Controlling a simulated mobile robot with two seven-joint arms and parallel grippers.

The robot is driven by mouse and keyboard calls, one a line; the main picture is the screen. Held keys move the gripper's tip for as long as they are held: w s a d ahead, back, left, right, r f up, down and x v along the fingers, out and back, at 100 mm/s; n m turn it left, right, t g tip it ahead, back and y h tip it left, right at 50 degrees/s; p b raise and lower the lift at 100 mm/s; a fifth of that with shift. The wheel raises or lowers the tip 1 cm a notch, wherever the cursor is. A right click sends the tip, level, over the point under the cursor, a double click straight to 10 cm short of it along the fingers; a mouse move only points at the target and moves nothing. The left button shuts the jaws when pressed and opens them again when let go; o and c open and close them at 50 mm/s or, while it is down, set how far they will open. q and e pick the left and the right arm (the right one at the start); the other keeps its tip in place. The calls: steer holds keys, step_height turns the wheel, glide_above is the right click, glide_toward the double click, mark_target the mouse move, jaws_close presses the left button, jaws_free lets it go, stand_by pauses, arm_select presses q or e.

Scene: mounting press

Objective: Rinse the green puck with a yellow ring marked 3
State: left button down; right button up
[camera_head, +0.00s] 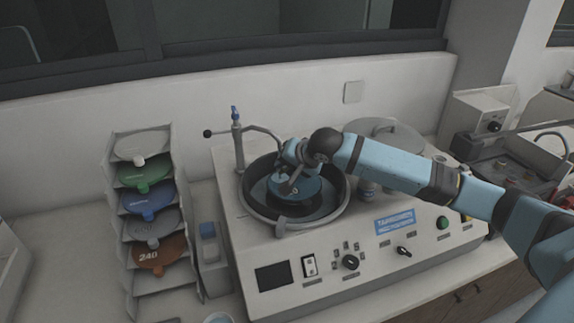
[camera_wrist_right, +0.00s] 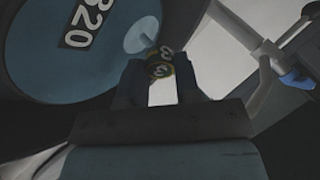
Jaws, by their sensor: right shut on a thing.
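My right gripper (camera_head: 289,183) is low over the bowl of the polishing machine, above the blue disc. In the right wrist view my right gripper (camera_wrist_right: 160,85) is shut on a small dark puck (camera_wrist_right: 158,70) with a yellow ring and the mark 3. Its green colour is hard to make out in the dim light. In the head view the gripper hides the puck. I cannot tell whether the puck touches the disc. The water tap (camera_head: 238,135) stands at the back left of the bowl, and its blue tip also shows in the right wrist view (camera_wrist_right: 293,78). My left gripper is out of view.
The bowl rim (camera_head: 250,209) surrounds the blue disc (camera_head: 310,205), marked 320 in the wrist view. A rack (camera_head: 128,265) of coloured discs stands at left. A blue-topped bottle (camera_head: 208,240) stands between rack and machine. A round grey lid (camera_head: 385,133) is behind my right arm.

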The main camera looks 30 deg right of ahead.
steer(key=shift+s+d+r+p, duration=0.2)
steer(key=shift+s+p, duration=0.2)
steer(key=shift+s, duration=0.25)
steer(key=shift+s+d+r+p, duration=0.1)
steer(key=shift+s+d+p, duration=0.1)
steer(key=shift+s+p, duration=0.3)
steer(key=shift+s+d+r+p, duration=0.1)
steer(key=shift+s+d+p, duration=0.15)
steer(key=shift+s, duration=0.5)
steer(key=shift+s+d+r+p, duration=0.15)
steer(key=shift+s+p, duration=0.15)
steer(key=shift+s, duration=0.45)
steer(key=shift+s+d+r+p, duration=0.1)
steer(key=shift+s+d+p, duration=0.15)
steer(key=shift+s, duration=0.5)
steer(key=shift+s+r+p, duration=0.25)
steer(key=shift+r+p, duration=0.4)
steer(key=shift+p, duration=0.1)
steer(key=p+v, duration=0.2)
steer(key=v, duration=0.1)
steer(key=p+v, duration=0.1)
steer(key=shift+w+d+r, duration=0.1)
steer(key=shift+w+r, duration=0.15)
steer(key=shift+r, duration=0.2)
steer(key=shift+p, duration=0.3)
